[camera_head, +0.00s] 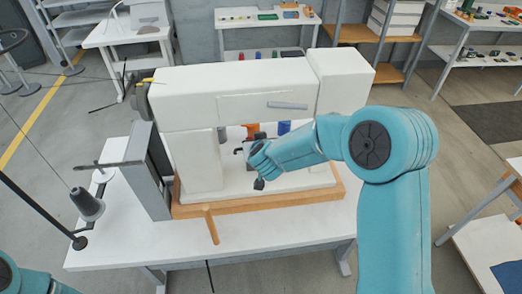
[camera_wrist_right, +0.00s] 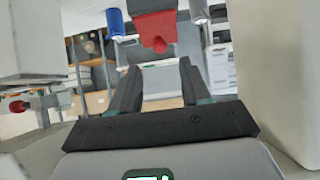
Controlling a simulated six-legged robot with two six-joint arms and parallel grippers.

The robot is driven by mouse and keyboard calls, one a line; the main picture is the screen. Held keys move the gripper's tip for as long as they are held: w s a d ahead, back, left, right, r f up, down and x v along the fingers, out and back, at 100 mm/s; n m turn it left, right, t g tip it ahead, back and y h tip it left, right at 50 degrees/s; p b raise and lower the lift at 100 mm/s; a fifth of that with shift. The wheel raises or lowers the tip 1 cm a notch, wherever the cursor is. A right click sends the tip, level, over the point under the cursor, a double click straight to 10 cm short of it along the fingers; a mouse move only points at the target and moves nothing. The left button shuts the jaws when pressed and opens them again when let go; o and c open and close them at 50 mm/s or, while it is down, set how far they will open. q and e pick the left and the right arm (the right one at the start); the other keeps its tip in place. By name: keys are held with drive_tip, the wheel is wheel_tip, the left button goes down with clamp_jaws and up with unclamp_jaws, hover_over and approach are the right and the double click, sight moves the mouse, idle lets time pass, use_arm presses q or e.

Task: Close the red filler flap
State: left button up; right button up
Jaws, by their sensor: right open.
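A red part with a small tab (camera_wrist_right: 155,28), which looks like the filler flap, hangs at the top of the right wrist view, ahead of my fingers. In the head view a red-orange part (camera_head: 253,130) shows inside the opening of the white machine (camera_head: 235,78), just beyond my right gripper. My right gripper (camera_wrist_right: 160,68) is open and empty, its two dark fingers apart below the red part. No contact shows. In the head view the gripper is in the machine's opening, partly hidden by my wrist. My left gripper is out of view.
A blue cylinder (camera_wrist_right: 115,22) hangs beside the red part. White machine walls stand close on both sides of my right gripper. The machine sits on a wooden base (camera_head: 300,198) on a white table (camera_head: 270,232). A thread cone (camera_head: 87,204) stands at left.

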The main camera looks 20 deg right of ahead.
drive_tip(key=v, duration=0.9)
drive_tip(key=shift+s+r, duration=0.15)
drive_tip(key=shift+s, duration=0.15)
drive_tip(key=shift+w, duration=0.1)
